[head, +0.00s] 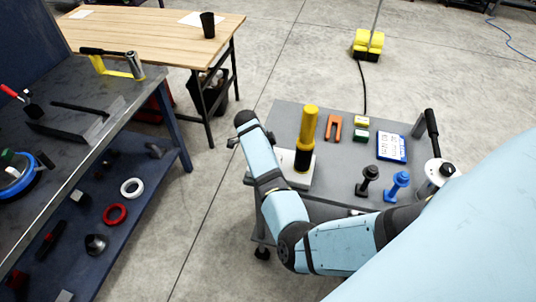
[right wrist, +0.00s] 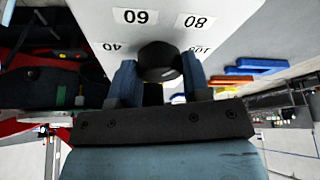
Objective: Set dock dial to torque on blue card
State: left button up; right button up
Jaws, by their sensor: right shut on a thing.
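My right gripper (right wrist: 158,80) is shut on the black dial knob (right wrist: 158,58), with one blue finger on each side of it. The knob sits on a white dock face (right wrist: 95,22) with printed numbers; 40, 60, 80 and a partly covered 100 show around it. Which number the knob points to cannot be told. In the head view, the white dock (head: 303,180) carries an upright yellow and black tool (head: 308,130), and my right forearm covers its left part. The blue card (head: 391,147) lies on the grey table; its writing is too small to read surely. My left gripper is not in view.
The grey table (head: 345,165) also holds an orange fork-shaped piece (head: 333,127), small yellow-green blocks (head: 361,122), a black post (head: 368,180) and a blue post (head: 398,185). A dark workbench (head: 70,130) stands at the left. Floor between them is clear.

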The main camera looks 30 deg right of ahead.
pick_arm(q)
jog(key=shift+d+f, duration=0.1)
pick_arm(e)
jog(key=shift+m, duration=0.5)
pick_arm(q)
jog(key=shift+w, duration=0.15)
pick_arm(e)
jog(key=o, duration=0.9)
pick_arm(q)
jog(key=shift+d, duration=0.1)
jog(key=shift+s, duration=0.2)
pick_arm(e)
jog(key=shift+r, duration=0.15)
